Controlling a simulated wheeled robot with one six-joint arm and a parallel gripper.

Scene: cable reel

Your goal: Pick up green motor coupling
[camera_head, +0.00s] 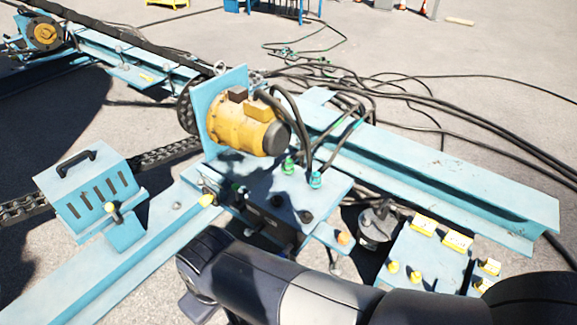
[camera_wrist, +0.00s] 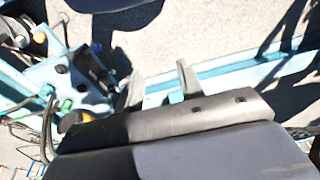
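The green motor coupling (camera_head: 289,166) stands on the blue plate below the yellow motor (camera_head: 243,125), with a black cable rising from it. A teal coupling (camera_head: 315,180) stands just to its right, also with a black cable. In the wrist view two small green to teal couplings show at the left, one greener (camera_wrist: 66,104) and one more teal (camera_wrist: 46,90). My gripper (camera_wrist: 158,78) has its two fingers apart with nothing between them. It is to the right of the couplings in that view, not touching them. In the head view my arm hides the fingers.
The blue plate (camera_head: 262,187) also carries black knobs. A long blue beam (camera_head: 430,180) runs to the right. Black cables (camera_head: 400,95) loop behind the motor. A blue box with a handle (camera_head: 90,190) stands left. A panel with yellow parts (camera_head: 425,262) is at lower right.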

